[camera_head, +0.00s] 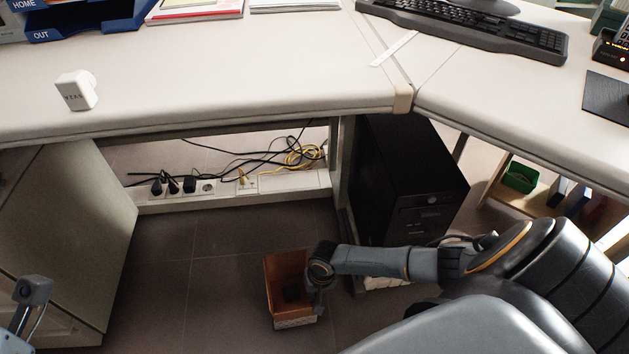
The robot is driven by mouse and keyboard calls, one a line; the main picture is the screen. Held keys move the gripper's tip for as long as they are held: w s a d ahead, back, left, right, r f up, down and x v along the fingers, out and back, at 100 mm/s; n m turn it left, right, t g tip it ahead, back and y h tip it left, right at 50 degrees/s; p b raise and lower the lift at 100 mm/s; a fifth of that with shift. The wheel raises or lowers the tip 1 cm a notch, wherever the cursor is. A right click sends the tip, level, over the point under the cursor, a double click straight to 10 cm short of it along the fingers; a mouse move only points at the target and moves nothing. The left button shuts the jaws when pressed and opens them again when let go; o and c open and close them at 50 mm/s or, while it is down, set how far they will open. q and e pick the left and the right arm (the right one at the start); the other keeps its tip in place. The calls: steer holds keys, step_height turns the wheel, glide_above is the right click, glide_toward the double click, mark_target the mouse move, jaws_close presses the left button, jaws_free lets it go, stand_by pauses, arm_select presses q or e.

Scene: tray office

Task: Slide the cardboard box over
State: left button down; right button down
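An open-topped brown cardboard box (275,285) stands on the floor below the desk, at the lower middle of the head view. A dark shape shows inside it; I cannot tell whether it is part of my gripper or something lying there. My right gripper (316,298) is at the box's right side, pointing down, at or against the right wall. Its fingers are small and dark, and I cannot tell whether they are open or closed on the wall. Only a grey-blue piece of my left arm shows at the lower left edge, with no fingers visible.
A black computer tower (408,170) stands behind and right of the box. A pale cabinet (75,235) is at the left. The floor (195,285) between cabinet and box is clear. The desk (220,75) overhangs, with a cable trunk (290,182) at the back.

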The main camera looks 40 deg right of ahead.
steer(key=c, duration=1.4)
jaws_free()
steer(key=shift+c, duration=0.2)
steer(key=shift+r, duration=0.15)
step_height(320, 180, up, 12)
steer(key=d, duration=0.1)
steer(key=shift+s+d, duration=0.15)
steer(key=shift+s, duration=0.15)
steer(key=shift+f, duration=0.2)
